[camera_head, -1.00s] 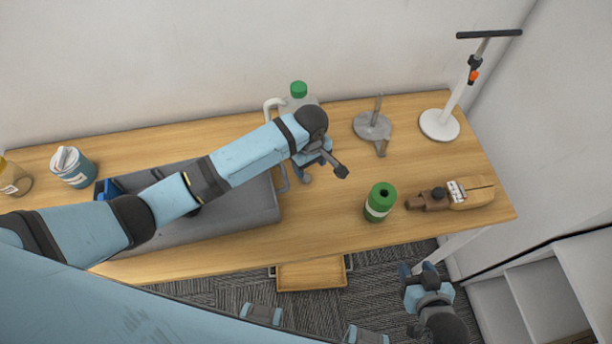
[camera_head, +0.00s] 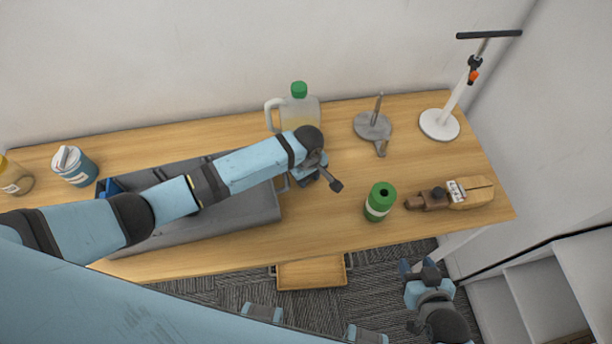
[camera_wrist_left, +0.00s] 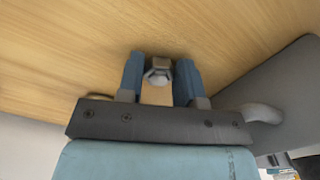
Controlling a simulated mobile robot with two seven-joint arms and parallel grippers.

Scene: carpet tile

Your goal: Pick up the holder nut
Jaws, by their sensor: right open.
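The holder nut (camera_wrist_left: 159,70) is a small grey metal piece with a dark upper part. In the left wrist view it shows between the tips of the two blue fingers of my left gripper (camera_wrist_left: 160,76), close to both. I cannot tell whether they touch it. The fingers stand apart, and wood tabletop shows between them. In the head view my left gripper (camera_head: 307,181) points down at the table beside the grey tray's right end, and its arm and fingers hide the nut. My right gripper (camera_head: 418,268) is open and empty, in front of the table.
The grey tray (camera_head: 245,211) lies left of the left gripper. A green-capped jug (camera_head: 300,110) stands behind it. A grey metal stand (camera_head: 372,126), a green can (camera_head: 380,201) and a brown tool (camera_head: 428,201) are to the right.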

